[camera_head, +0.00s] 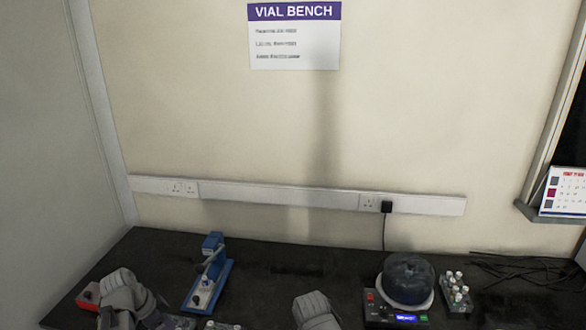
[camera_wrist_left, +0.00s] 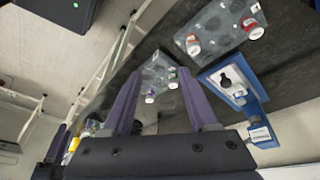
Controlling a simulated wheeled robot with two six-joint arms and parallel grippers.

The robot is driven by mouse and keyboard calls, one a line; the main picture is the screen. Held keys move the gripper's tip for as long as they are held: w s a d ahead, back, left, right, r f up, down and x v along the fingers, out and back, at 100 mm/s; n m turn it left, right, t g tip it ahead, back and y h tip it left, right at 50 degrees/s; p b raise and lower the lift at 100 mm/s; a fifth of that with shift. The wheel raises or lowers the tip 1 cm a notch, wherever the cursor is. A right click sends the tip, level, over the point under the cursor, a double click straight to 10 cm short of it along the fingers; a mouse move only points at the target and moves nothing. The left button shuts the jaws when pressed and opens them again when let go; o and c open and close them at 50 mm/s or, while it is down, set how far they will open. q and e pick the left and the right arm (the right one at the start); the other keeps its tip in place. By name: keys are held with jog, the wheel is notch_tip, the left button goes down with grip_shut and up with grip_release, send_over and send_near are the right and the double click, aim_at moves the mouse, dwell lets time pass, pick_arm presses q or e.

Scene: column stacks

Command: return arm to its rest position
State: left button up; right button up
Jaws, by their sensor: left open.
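My left arm comes in at the lower left of the head view, low over the dark bench (camera_head: 280,262); its fingertips are hard to make out there. In the left wrist view my left gripper (camera_wrist_left: 158,70) has its two dark purple fingers spread apart, with nothing held between them. Beyond the fingers is a grey plate (camera_wrist_left: 158,70) with small capped vials. My right arm (camera_head: 315,308) shows at the bottom middle of the head view, but its gripper jaws are not visible.
A blue press-like stand (camera_head: 213,262) stands right of my left arm. A red box (camera_head: 88,296) is at the left edge. A dark domed machine (camera_head: 407,279) and a vial rack (camera_head: 456,292) are at the right, with black cables (camera_head: 530,270) beyond. The bench middle is mostly clear.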

pick_arm(q)
jog(key=s+d+n+g+y, duration=0.1)
jog(key=s+d+n+y, duration=0.1)
jog(key=d, duration=1.1)
jog(key=s+d+f+n+g+y, duration=0.1)
jog(key=s+d+n, duration=0.3)
jog(key=d, duration=0.9)
jog(key=s+y, duration=0.1)
jog(key=s, duration=0.2)
jog(key=shift+s+d+y, duration=0.15)
jog(key=shift+s+y, duration=0.15)
jog(key=shift+y, duration=0.1)
